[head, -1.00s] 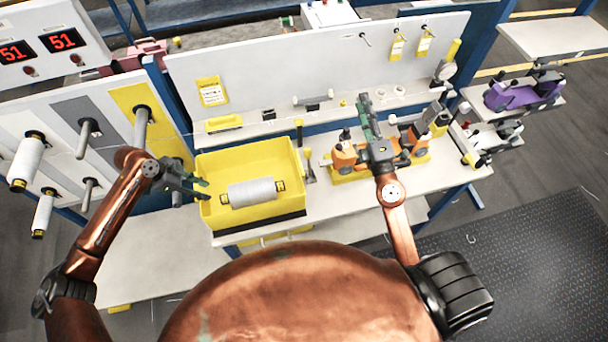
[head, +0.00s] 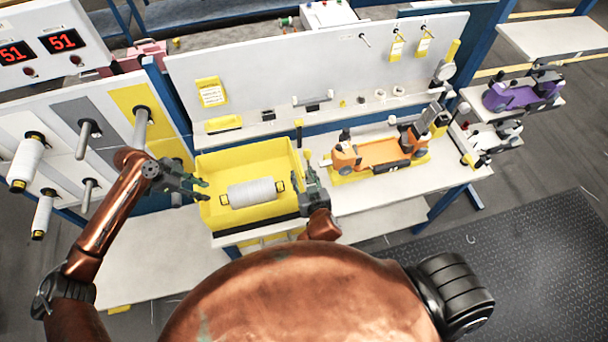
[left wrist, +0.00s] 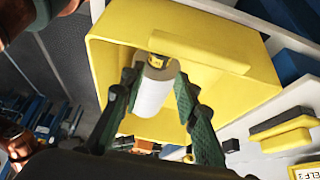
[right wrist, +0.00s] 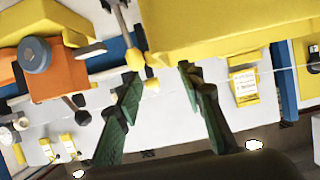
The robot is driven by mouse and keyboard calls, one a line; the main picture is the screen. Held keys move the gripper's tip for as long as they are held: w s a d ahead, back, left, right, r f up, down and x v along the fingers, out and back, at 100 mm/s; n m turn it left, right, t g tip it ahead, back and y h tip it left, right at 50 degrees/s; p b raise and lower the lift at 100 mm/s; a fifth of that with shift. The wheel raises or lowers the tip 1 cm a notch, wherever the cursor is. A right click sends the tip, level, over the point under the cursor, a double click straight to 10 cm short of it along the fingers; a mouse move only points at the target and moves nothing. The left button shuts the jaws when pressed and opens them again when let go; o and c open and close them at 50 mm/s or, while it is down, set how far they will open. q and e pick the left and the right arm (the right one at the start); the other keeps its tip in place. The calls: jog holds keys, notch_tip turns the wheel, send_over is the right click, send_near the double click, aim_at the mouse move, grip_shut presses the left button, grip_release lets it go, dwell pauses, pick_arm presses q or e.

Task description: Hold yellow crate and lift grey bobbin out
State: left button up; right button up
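The yellow crate (head: 222,163) stands on the white bench, and the grey bobbin (head: 252,192) lies inside it. The crate (left wrist: 104,58) and the bobbin (left wrist: 152,95) also show in the left wrist view. My left gripper (head: 201,190) is open at the crate's left wall. Its fingers stand apart, with the bobbin seen beyond them; I cannot tell whether they straddle the wall. My right gripper (head: 308,176) is open and empty just outside the crate's right side. In the right wrist view its fingers (right wrist: 160,75) are apart below the crate (right wrist: 215,28).
An orange device (head: 382,152) stands on the bench to the right. A board (head: 300,72) closes off the back. White bobbins (head: 26,160) hang on pegs at the left.

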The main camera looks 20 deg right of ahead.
aim_at(299, 165)
jog(key=x, duration=0.7)
jog(key=shift+w, duration=0.25)
jog(key=shift+c, duration=0.3)
grip_shut()
dwell(0.4)
